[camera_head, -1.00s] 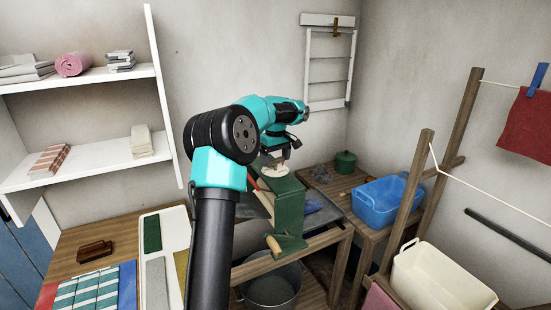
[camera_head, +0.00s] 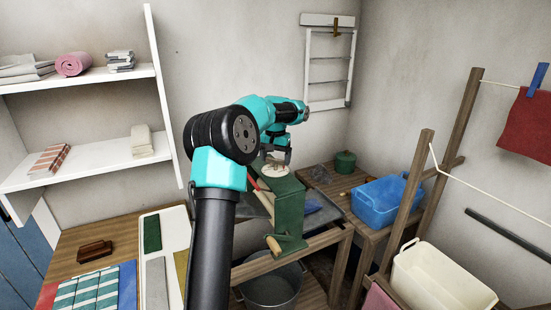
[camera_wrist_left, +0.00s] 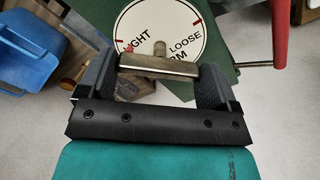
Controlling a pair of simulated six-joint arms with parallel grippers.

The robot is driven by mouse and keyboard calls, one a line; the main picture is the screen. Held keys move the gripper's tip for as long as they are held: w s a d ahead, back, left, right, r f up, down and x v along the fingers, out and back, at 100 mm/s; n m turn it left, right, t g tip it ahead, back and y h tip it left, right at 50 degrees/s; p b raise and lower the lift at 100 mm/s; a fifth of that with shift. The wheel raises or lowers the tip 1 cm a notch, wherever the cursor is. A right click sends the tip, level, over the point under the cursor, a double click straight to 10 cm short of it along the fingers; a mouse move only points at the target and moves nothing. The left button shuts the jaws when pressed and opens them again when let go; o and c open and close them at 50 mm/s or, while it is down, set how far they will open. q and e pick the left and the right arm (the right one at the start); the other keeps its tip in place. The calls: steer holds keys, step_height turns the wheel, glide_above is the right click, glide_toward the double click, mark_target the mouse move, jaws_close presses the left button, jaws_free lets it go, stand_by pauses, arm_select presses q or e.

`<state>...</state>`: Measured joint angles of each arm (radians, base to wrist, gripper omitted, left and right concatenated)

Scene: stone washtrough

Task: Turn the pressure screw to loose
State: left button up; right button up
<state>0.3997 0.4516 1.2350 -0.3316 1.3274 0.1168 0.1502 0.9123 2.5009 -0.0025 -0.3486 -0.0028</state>
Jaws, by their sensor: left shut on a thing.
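The green mangle (camera_head: 289,205) stands on the wooden stand, with a round white dial (camera_head: 275,169) on its top. In the left wrist view the dial (camera_wrist_left: 185,25) shows the words LOOSE and part of TIGHT and FIRM. A brass crossbar, the pressure screw's handle (camera_wrist_left: 158,66), lies over the dial. A small red mark shows by the TIGHT word, left of the bar's middle. My left gripper (camera_head: 277,158) is shut on this bar, one finger at each end, in the left wrist view (camera_wrist_left: 160,75). The bar hides part of the dial. My right gripper is not in view.
A wooden crank grip (camera_head: 273,245) sticks out at the mangle's front. A metal bucket (camera_head: 272,290) stands below. A blue basin (camera_head: 380,204) and a green pot (camera_head: 345,161) stand on the right bench. A wooden drying rack (camera_head: 405,200) rises at right.

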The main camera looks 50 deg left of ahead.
arm_select(q)
steer(key=m, duration=1.4)
steer(key=shift+m, duration=0.3)
steer(key=m, duration=1.1)
steer(key=shift+m, duration=0.4)
steer(key=o, duration=0.7)
steer(key=shift+o, duration=0.2)
steer(key=shift+r, duration=0.15)
step_height(320, 180, up, 17)
